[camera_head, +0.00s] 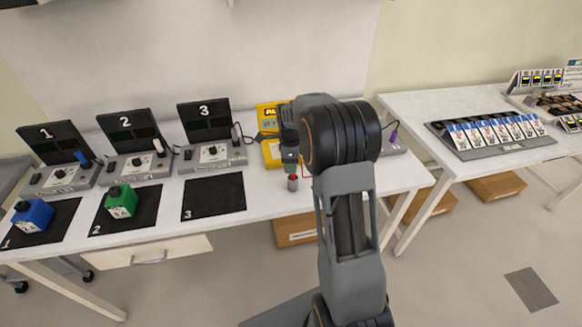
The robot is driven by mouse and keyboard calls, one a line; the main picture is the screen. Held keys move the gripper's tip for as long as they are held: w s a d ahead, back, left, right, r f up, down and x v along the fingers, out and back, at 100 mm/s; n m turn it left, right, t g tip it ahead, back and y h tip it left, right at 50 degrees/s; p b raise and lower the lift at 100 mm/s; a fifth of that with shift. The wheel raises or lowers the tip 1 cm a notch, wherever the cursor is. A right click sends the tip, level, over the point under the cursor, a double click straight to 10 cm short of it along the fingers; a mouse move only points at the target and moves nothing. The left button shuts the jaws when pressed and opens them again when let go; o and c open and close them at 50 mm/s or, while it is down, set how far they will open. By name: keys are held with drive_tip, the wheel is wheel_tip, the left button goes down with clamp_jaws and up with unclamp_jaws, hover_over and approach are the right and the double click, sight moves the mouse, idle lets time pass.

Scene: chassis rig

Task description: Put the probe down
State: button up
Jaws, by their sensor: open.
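My gripper (291,167) points down over the white table, just left of my thick dark arm link; it is small here and partly covered by my wrist. It is open. Directly below it stands a small grey cylinder with a red top (292,184). A thin red lead shows beside the fingertips, so the probe appears to be at this spot, but its body cannot be made out. Whether the fingertips touch it cannot be told. A yellow case (270,118) with a black cable stands behind, partly hidden by my arm.
The white table (265,203) carries stations numbered 1 (62,178), 2 (137,165) and 3 (211,154). A blue box (32,216) and a green box (121,202) sit on mats 1 and 2; mat 3 (214,197) is bare. Another table (432,105) stands right.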

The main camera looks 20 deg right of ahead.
wheel_tip(320, 180, up, 10)
drive_tip(key=shift+f, duration=0.25)
drive_tip(key=s+a+r+n+t, duration=0.1)
drive_tip(key=s+a+r+n, duration=0.15)
drive_tip(key=s+n, duration=0.35)
drive_tip(key=s+a+r+n+t, duration=0.1)
drive_tip(key=s+a+r+n, duration=0.1)
drive_tip(key=s+a+n, duration=0.25)
drive_tip(key=s+a+f+n+t, duration=0.1)
drive_tip(key=s+n, duration=0.5)
drive_tip(key=s+a+f+n+t, duration=0.1)
drive_tip(key=s+a+f+n, duration=0.1)
drive_tip(key=s+n, duration=0.4)
drive_tip(key=shift+f+n, duration=0.25)
drive_tip(key=shift+n, duration=0.1)
drive_tip(key=shift+d, duration=0.1)
